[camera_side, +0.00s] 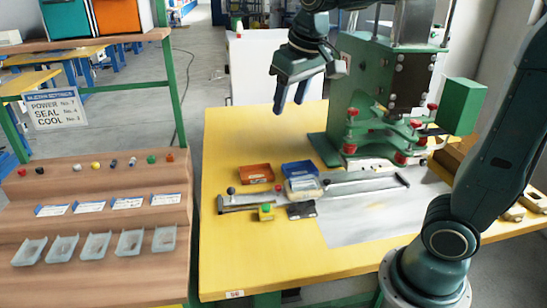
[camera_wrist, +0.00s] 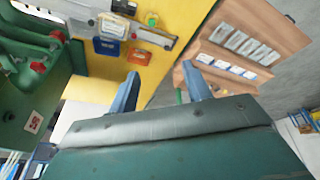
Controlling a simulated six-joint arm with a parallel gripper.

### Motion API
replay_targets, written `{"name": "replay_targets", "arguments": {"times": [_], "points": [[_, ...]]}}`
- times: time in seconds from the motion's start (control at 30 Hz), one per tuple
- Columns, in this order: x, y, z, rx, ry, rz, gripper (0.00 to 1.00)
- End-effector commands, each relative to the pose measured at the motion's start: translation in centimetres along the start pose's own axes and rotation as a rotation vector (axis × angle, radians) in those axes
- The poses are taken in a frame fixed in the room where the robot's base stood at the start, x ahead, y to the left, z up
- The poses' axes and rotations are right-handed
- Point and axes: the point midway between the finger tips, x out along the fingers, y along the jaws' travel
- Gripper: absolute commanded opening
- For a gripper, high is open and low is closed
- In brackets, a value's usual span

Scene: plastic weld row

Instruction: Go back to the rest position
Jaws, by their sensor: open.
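My gripper (camera_side: 290,98) hangs in the air above the back left part of the yellow table (camera_side: 235,145), left of the green machine (camera_side: 352,85). Its two blue fingers point down and stand apart with nothing between them. In the wrist view my gripper (camera_wrist: 160,88) also shows its fingers spread and empty. The fingers touch nothing that I can see.
An orange bin (camera_side: 256,173) and a blue bin (camera_side: 299,168) sit on the table below. A metal plate (camera_side: 365,222) lies at the front. A wooden shelf (camera_side: 100,270) with several clear trays stands at the left. The air around my gripper looks free; the machine is close on the right.

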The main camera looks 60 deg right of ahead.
Motion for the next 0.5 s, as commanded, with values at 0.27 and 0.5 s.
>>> {"name": "replay_targets", "arguments": {"times": [0.27, 0.5], "points": [[-1.5, -0.1, 6.5, -0.054, 0.065, -0.045, 0.49], [-1.4, -0.4, 12.1, -0.101, 0.118, -0.085, 0.49]]}}
